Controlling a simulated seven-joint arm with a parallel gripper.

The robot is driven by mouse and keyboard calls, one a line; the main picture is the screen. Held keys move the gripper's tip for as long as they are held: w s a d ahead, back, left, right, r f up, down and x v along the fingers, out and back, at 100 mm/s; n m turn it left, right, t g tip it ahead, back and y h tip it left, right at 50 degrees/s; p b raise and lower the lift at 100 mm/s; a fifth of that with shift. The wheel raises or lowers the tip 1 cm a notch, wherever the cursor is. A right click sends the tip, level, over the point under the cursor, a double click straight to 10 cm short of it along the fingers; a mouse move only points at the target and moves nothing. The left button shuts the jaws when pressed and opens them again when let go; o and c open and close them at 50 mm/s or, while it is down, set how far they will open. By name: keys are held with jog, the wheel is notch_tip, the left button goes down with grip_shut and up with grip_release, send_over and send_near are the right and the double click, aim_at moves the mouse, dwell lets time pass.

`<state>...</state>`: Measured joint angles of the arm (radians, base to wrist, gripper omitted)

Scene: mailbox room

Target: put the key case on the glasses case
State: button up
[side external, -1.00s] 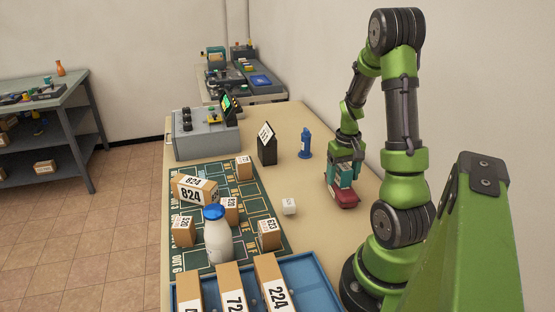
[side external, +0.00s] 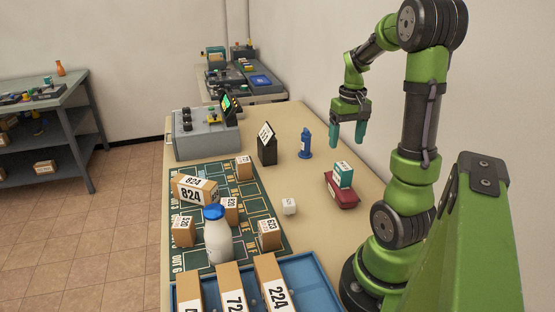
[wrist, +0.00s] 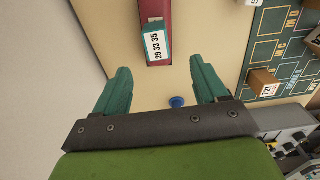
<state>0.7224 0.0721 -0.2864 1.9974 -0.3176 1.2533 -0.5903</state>
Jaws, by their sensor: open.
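The key case appears to be the small teal box with a white number label (side external: 343,174), seen also in the wrist view (wrist: 154,44). It rests on top of the dark red glasses case (side external: 341,196), toward one end of it. The glasses case lies on the table and shows in the wrist view (wrist: 153,9) as a dark red strip beyond and beside the teal box. My gripper (side external: 347,143) is open and empty, raised above the table behind the two cases. Its teal fingers (wrist: 160,87) are spread apart and touch neither case.
A blue bottle (side external: 305,144) and a black holder with a card (side external: 267,149) stand left of my gripper. A small white cube (side external: 289,206) lies left of the cases. Cartons and a white bottle (side external: 217,238) stand on the green mat (side external: 262,205). A blue tray (side external: 311,280) is in front.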

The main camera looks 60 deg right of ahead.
jog(key=w+a+r+n+t, duration=0.1)
jog(key=w+a+r+t, duration=0.2)
jog(key=a, duration=0.6)
jog(key=w+a+r+n+t, duration=0.1)
jog(key=w+a+r+n, duration=0.15)
jog(key=w+a, duration=0.45)
jog(key=s+a+r+t+y, duration=0.1)
jog(key=s+a, duration=0.1)
jog(key=a, duration=0.5)
jog(key=s+a+r+n+t+y, duration=0.1)
jog(key=s+a+t, duration=0.1)
jog(key=a, duration=0.6)
jog(key=shift+s+a, duration=0.3)
jog(key=shift+s, duration=0.15)
